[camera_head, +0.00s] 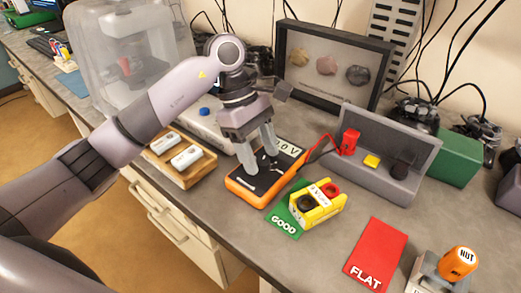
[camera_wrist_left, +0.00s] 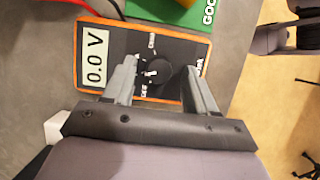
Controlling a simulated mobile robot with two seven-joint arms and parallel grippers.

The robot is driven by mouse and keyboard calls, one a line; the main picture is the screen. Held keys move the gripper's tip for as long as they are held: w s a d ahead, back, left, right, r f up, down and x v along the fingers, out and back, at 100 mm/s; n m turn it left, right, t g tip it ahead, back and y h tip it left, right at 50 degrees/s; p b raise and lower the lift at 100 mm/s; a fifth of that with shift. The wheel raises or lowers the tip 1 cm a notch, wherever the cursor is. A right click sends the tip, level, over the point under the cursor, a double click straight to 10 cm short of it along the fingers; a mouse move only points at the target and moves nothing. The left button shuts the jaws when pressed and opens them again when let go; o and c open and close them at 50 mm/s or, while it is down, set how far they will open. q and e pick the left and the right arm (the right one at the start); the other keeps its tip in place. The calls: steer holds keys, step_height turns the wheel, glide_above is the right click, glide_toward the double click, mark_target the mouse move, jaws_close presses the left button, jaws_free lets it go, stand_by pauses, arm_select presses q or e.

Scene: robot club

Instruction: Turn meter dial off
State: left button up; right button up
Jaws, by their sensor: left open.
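The meter (camera_head: 262,191) is an orange-edged, black-faced multimeter lying on the grey bench. In the wrist view the meter (camera_wrist_left: 95,22) has a display (camera_wrist_left: 95,57) reading 0.0 V. Its round black dial (camera_wrist_left: 156,72) has white markings around it. My left gripper (camera_head: 256,160) points down over the meter face. In the wrist view the left gripper's (camera_wrist_left: 163,70) open fingers stand on either side of the dial. I cannot tell whether they touch it. The head view partly hides the dial behind the fingers. My right gripper is out of view.
A green GOOD card (camera_head: 282,219) with a yellow block (camera_head: 318,204) lies right of the meter. A wooden tray (camera_head: 168,168) is to its left. A grey bin (camera_head: 380,182) with red leads is behind right. A red FLAT card (camera_head: 375,253) lies front right.

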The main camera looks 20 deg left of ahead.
arm_select(q)
steer(key=shift+d+f, duration=0.1)
steer(key=shift+f, duration=0.2)
steer(key=c, duration=1)
